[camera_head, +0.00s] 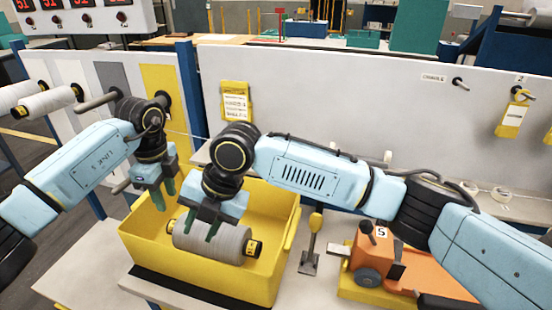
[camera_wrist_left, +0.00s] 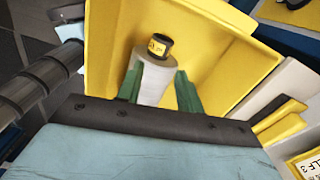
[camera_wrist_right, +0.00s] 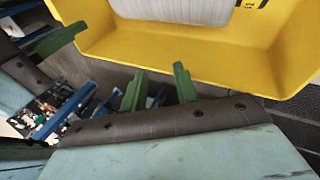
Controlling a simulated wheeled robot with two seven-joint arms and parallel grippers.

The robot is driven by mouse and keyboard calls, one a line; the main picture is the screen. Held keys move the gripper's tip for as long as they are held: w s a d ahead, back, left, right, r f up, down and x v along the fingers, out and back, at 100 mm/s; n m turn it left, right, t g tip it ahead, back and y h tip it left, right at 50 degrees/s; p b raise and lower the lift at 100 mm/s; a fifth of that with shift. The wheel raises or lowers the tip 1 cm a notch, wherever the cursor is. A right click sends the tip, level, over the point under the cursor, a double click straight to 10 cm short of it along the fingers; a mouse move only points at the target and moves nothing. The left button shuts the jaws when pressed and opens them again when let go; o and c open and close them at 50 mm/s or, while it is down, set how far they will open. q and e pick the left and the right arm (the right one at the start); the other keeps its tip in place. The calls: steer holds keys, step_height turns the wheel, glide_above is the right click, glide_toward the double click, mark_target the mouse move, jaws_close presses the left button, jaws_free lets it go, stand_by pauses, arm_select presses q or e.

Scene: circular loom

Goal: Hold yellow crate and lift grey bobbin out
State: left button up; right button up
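The yellow crate (camera_head: 283,262) stands on the table. The grey bobbin (camera_head: 222,243) lies on its side inside it, its yellow-and-black end to the right. My left gripper (camera_head: 165,198) is open and empty above the crate's left part. In the left wrist view the bobbin (camera_wrist_left: 155,82) appears beyond and between the spread green fingers. My right gripper (camera_head: 201,230) is open and overlaps the bobbin's left part in the head view. In the right wrist view its empty fingers (camera_wrist_right: 160,80) appear beside the crate's outer wall (camera_wrist_right: 190,62), with the bobbin further in. Exact heights are unclear.
An orange device (camera_head: 375,262) on a yellow base and a small yellow-topped stand (camera_head: 312,245) are right of the crate. A pale panel (camera_head: 330,110) stands behind. Bobbins (camera_head: 45,102) hang on pegs at the left. My two grippers are close together.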

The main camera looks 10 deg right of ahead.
steer(key=w+d+h, duration=0.2)
steer(key=w+d, duration=0.5)
steer(key=d, duration=0.2)
step_height(320, 180, up, 4)
steer(key=m+h, duration=0.2)
steer(key=h, duration=0.1)
glide_above(299, 202)
steer(key=shift+w+r, duration=0.15)
steer(key=shift+w, duration=0.1)
step_height(299, 202, down, 13)
steer(key=shift+f, duration=0.1)
jaws_close()
